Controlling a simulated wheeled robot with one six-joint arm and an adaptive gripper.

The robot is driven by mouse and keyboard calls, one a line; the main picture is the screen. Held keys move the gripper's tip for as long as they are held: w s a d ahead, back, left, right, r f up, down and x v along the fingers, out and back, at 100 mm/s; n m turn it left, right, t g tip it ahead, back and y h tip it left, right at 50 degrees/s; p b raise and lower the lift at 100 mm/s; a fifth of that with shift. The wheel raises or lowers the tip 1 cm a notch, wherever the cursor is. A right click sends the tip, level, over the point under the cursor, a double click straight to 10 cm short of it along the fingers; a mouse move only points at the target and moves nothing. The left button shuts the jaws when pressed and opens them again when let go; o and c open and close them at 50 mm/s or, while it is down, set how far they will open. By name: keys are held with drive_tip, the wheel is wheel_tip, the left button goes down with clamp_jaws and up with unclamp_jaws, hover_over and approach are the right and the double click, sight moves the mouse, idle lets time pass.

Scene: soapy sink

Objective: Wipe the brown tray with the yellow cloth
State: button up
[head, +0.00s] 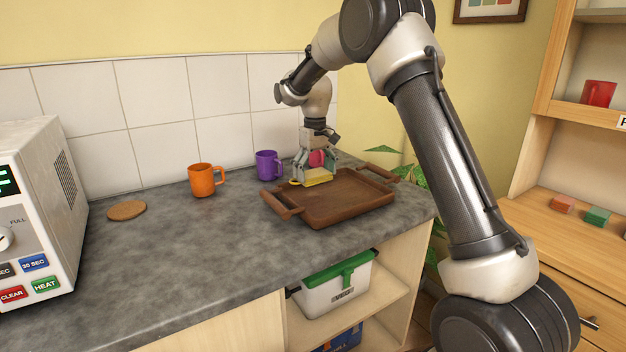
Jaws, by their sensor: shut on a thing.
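The brown tray (345,205) lies on the grey counter near its right end. It has a handle at its left and one at its back right. The yellow cloth (316,178) is at the tray's back left part, under my gripper. My gripper (315,169) points down and is shut on the yellow cloth. The cloth looks low over or touching the tray; I cannot tell which. The gripper hides part of the cloth and of the tray's back edge.
A purple mug (267,165) and an orange mug (203,180) stand left of the tray. A pink thing (317,158) shows behind my gripper. A cork coaster (127,210) and a microwave (35,215) are farther left. The counter in front of the orange mug is clear.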

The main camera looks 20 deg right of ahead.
drive_tip(key=shift+r, duration=1.2)
